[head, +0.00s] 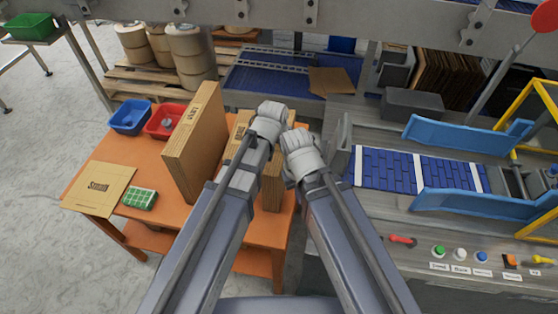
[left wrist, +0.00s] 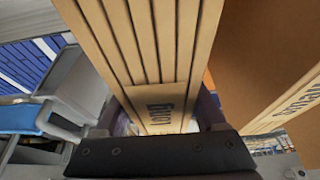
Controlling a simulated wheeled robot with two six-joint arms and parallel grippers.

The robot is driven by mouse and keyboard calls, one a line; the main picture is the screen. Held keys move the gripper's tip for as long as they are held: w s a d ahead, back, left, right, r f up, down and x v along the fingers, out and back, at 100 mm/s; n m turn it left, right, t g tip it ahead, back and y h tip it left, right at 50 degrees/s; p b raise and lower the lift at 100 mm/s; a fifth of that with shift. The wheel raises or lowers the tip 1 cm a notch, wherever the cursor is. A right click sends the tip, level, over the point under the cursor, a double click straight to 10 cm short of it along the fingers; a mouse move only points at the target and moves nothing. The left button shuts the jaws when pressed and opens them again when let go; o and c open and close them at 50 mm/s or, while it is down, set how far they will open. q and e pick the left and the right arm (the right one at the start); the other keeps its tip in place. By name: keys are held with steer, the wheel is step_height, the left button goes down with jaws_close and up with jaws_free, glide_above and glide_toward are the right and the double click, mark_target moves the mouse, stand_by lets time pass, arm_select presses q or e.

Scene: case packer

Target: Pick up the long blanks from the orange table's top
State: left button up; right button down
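The long blanks (head: 272,190) stand upright as a stack at the right end of the orange table (head: 140,150), largely hidden by my arms in the head view. In the left wrist view the stack (left wrist: 155,60) shows edge-on, with several brown sheets and an upside-down "LONG" print. My left gripper (head: 269,116) is at the stack's top, with the sheets between its finger sides; whether it is clamped does not show. My right gripper (head: 300,155) is close beside it, on the near right side of the stack; its fingertips are hidden.
Another upright cardboard stack (head: 195,145) stands left of the long blanks. A blue bin (head: 130,117), a red bin (head: 165,122), a flat printed sheet (head: 98,190) and a green box (head: 140,199) are on the table. The machine's blue conveyor (head: 390,170) is to the right.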

arm_select(q)
jaws_close()
stand_by(0.3)
stand_by(0.5)
